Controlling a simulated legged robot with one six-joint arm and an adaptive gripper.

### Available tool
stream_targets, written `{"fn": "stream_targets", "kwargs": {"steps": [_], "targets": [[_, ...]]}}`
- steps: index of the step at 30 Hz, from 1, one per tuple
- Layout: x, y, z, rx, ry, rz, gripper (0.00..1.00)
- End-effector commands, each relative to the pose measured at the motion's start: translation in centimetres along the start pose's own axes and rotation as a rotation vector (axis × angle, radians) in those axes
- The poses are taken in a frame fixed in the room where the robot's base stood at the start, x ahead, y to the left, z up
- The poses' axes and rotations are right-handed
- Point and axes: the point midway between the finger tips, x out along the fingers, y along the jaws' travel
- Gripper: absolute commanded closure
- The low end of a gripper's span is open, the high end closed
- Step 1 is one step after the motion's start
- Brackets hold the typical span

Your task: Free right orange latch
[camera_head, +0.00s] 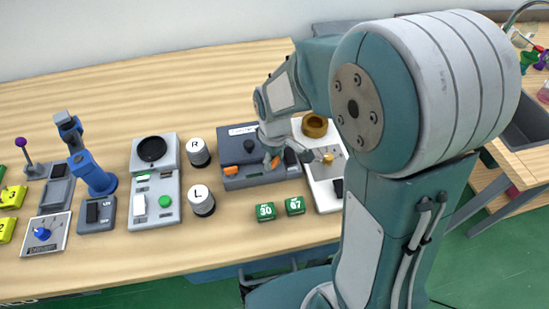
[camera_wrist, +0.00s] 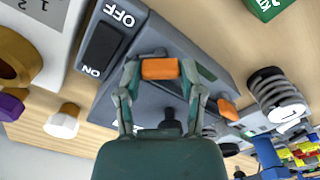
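The dark grey-blue box (camera_head: 270,178) stands on the table with an orange latch at its left (camera_head: 231,170) and a right orange latch (camera_head: 275,162). My gripper (camera_head: 273,158) is down at the box's front right. In the wrist view the right orange latch (camera_wrist: 160,69) lies between my fingertips (camera_wrist: 161,72), which press close on both its sides. The left orange latch also shows in the wrist view (camera_wrist: 228,109), to the right of my fingers. A black knob (camera_wrist: 170,122) on the box is partly hidden by my gripper.
A black ON/OFF switch (camera_wrist: 101,48) is beside the right latch. A white panel (camera_head: 325,197) with a gold ring (camera_head: 314,125) stands to the right. Green cubes (camera_head: 265,212) (camera_head: 295,206) sit in front. White-topped cylinders (camera_head: 201,200) (camera_head: 199,153) stand to the left.

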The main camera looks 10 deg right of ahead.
Motion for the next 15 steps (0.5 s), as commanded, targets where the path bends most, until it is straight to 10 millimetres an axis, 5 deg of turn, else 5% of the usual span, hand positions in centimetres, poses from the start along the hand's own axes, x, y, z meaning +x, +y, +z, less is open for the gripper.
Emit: {"fn": "stream_targets", "kwargs": {"steps": [15], "targets": [[0.54,-0.21,0.41,0.047,-0.015,-0.008,0.99]]}}
